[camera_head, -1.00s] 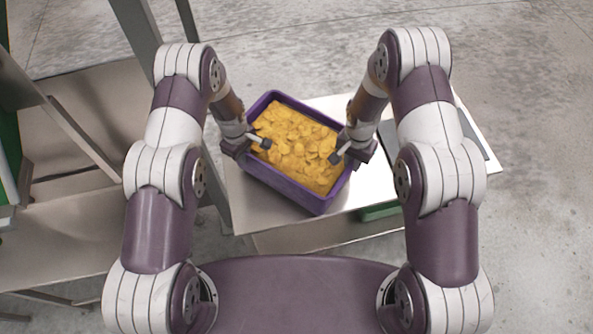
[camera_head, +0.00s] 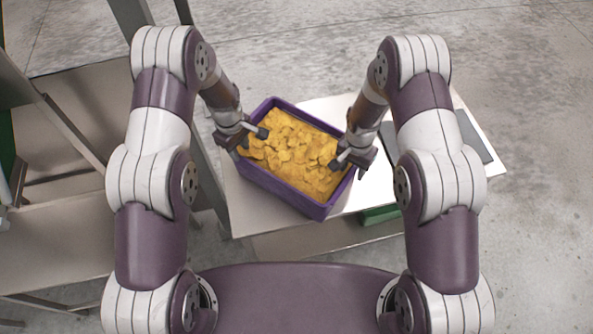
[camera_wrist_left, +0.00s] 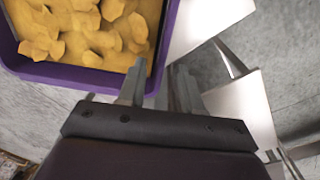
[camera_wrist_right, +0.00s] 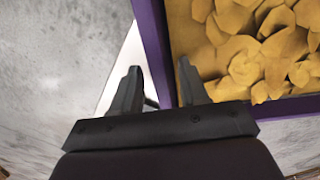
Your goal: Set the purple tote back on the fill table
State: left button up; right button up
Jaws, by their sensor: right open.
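The purple tote (camera_head: 282,191), full of yellow-orange chip-like pieces (camera_head: 292,152), appears to rest on the pale table (camera_head: 245,215), turned at an angle. My left gripper (camera_head: 250,140) is at its left side, fingers open. In the left wrist view, one finger is over the inside of the tote and the other is outside its rim (camera_wrist_left: 75,77). My right gripper (camera_head: 352,163) is at its right side, open. In the right wrist view, its fingers stand either side of the rim (camera_wrist_right: 152,45), with a gap showing. The tote's underside is hidden.
A dark grey flat plate (camera_head: 472,137) lies on the table's right part. A green item (camera_head: 380,214) shows below the table's front edge. A metal frame with brownish panels (camera_head: 75,115) stands at the left. Bare concrete floor lies behind and to the right.

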jog(key=shift+r, duration=0.45)
pick_arm(q)
notch_tip(320, 180, up, 5)
jog(key=shift+f, duration=0.2)
pick_arm(e)
notch_tip(320, 180, up, 11)
jog(key=shift+a, duration=0.2)
pick_arm(q)
jog(key=shift+s, duration=0.1)
pick_arm(e)
jog(key=shift+r, duration=0.1)
